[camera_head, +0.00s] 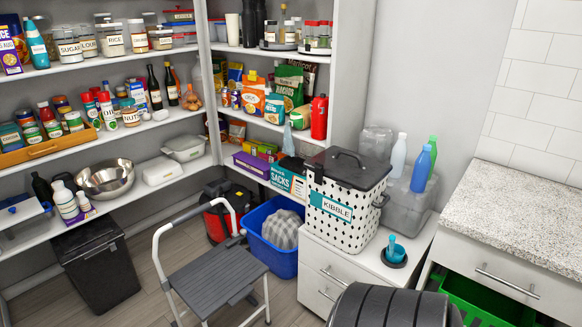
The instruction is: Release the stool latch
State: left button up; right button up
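The step stool (213,276) stands on the floor, left of the white drawer cabinet. It is unfolded, with a flat dark grey ribbed step and a pale tubular frame. Its hoop handle (197,203) rises behind the step. A lower dark part (242,294) shows under the step's right edge. I cannot make out the latch itself; the step and frame may hide it. Neither of my grippers is in view, and nothing is seen touching the stool.
A blue bin (270,262) with a grey bundle stands close behind the stool. A black bin (97,270) is at left. The white cabinet (318,262) at right bears a kibble container (341,213). Wood floor (150,295) is clear left of the stool. Stocked shelves line the back.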

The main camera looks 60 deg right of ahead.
aim_at(242, 232)
jog(key=z, duration=1.6)
jog(key=i+l, duration=0.25)
jog(key=i, duration=0.2)
